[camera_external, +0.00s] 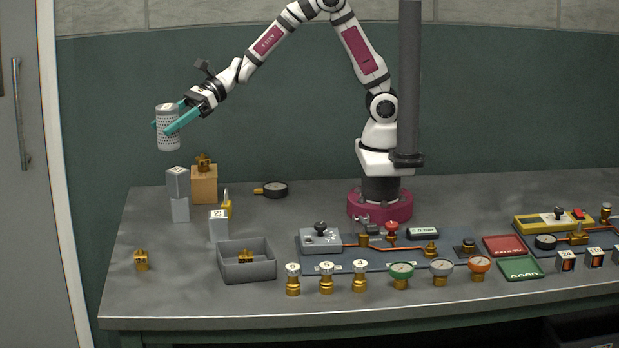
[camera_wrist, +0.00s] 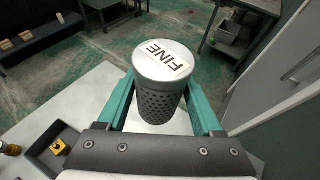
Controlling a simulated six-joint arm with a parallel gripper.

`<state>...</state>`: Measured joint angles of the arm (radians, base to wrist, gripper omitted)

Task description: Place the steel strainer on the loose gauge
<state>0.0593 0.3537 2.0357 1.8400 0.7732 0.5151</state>
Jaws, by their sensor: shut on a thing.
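The steel strainer (camera_external: 168,132) is a perforated silver cylinder, upright, with a white top that reads FINE in the wrist view (camera_wrist: 161,62). My gripper (camera_external: 170,122) is shut on it, with a teal finger on each side, and holds it high above the left end of the table. The loose gauge (camera_external: 275,190) is a round black-rimmed dial with a brass stem pointing left. It lies on the back of the table, to the right of and below my gripper. I cannot make out the gauge in the wrist view.
A stack of grey blocks (camera_external: 179,208) and a tan block (camera_external: 204,187) topped with a brass fitting stand left of the gauge. A grey tray (camera_external: 248,273) sits in front. A dark vertical column (camera_external: 409,80) rises beside my base. Table around the gauge is mostly clear.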

